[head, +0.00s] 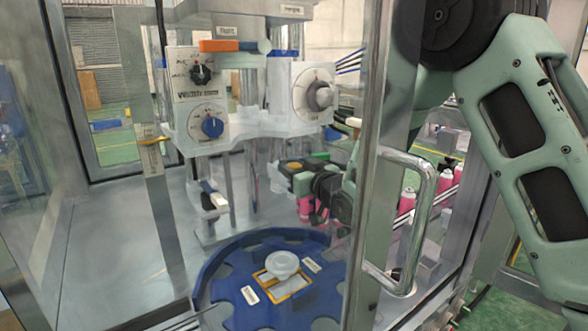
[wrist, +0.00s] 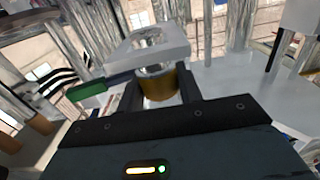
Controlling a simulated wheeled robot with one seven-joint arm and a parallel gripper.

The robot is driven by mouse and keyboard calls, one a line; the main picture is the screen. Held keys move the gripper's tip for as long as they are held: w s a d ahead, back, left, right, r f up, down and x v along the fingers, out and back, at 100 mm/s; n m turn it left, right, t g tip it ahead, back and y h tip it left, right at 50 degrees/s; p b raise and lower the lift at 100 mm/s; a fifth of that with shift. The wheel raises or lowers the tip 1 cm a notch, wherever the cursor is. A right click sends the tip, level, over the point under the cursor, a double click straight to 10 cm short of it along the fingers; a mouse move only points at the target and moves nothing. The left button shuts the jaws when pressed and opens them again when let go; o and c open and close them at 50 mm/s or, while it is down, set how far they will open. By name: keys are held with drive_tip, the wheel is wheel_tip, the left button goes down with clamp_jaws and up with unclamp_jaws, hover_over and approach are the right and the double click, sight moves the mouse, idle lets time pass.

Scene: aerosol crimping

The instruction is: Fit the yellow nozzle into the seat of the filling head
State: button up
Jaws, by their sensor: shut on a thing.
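The yellow nozzle (wrist: 158,84) is between the two dark fingers of my gripper (wrist: 160,92) in the wrist view. My gripper is shut on it. A pale, translucent block with a round opening, which looks like the seat (wrist: 148,46) of the filling head, is just above the nozzle's top. I cannot tell whether the two touch. In the head view, my gripper (head: 296,172) is below the white filling head, with a small yellow patch of the nozzle (head: 294,165) showing. The seat's opening is hard to make out there.
The filling machine carries dials (head: 212,127) and an orange handle (head: 233,46). A blue star-wheel table (head: 230,285) lies below. The glass door's handle (head: 408,225) is close to my arm. Pink cans (head: 407,200) stand at right. A green part (wrist: 86,90) is left of the fingers.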

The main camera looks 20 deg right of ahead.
drive_tip(key=shift+f+b, duration=0.6)
drive_tip(key=shift+f, duration=0.05)
drive_tip(key=o, duration=1.1)
drive_tip(key=shift+o, duration=0.2)
drive_tip(key=b+v, duration=0.7)
drive_tip(key=v, duration=0.5)
drive_tip(key=shift+f, duration=0.25)
